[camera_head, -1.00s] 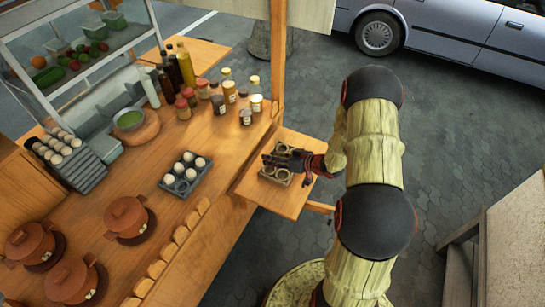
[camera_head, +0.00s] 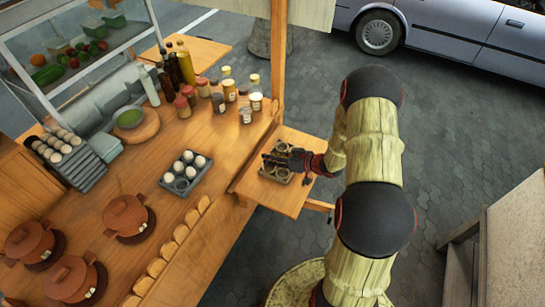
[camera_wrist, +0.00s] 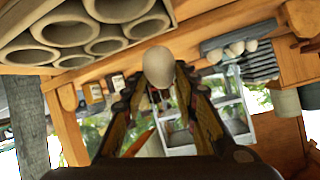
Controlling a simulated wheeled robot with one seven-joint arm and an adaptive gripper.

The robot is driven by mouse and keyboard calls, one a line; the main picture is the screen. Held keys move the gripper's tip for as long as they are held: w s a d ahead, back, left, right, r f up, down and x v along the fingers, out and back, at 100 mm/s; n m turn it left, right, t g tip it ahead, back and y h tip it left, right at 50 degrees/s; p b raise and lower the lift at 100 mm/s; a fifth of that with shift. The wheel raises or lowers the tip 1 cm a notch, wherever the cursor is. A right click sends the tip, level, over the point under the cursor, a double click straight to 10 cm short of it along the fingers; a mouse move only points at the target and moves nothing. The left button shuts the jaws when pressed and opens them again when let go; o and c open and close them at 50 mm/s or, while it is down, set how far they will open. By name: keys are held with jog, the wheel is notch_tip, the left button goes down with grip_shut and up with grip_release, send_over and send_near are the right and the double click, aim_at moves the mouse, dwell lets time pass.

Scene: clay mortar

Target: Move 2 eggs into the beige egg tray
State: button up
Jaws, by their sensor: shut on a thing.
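My gripper (camera_head: 272,159) reaches in from the right over the beige egg tray (camera_head: 284,180) on a small wooden side table in the head view. In the wrist view its fingers (camera_wrist: 158,88) are shut on a pale egg (camera_wrist: 158,66), held at the fingertips. The beige egg tray also shows at the upper left of the wrist view (camera_wrist: 60,58), and the cups visible there look empty. The held egg is apart from the tray there. In the head view my gripper hides part of the tray, and the held egg cannot be made out. A grey tray (camera_head: 170,188) holds several white eggs on the main counter.
A larger stack of grey trays (camera_head: 86,178) with eggs stands at the left. Jars and bottles (camera_head: 229,92) and a wooden post (camera_head: 278,60) stand behind the side table (camera_head: 290,205). Lidded clay pots (camera_head: 125,215) sit at the front left.

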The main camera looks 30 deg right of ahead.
jog(key=shift+f+b, duration=1.3)
jog(key=shift+f, duration=0.95)
dwell(1.1)
jog(key=o, duration=0.9)
jog(key=v, duration=1.2)
jog(key=shift+w+r, duration=0.1)
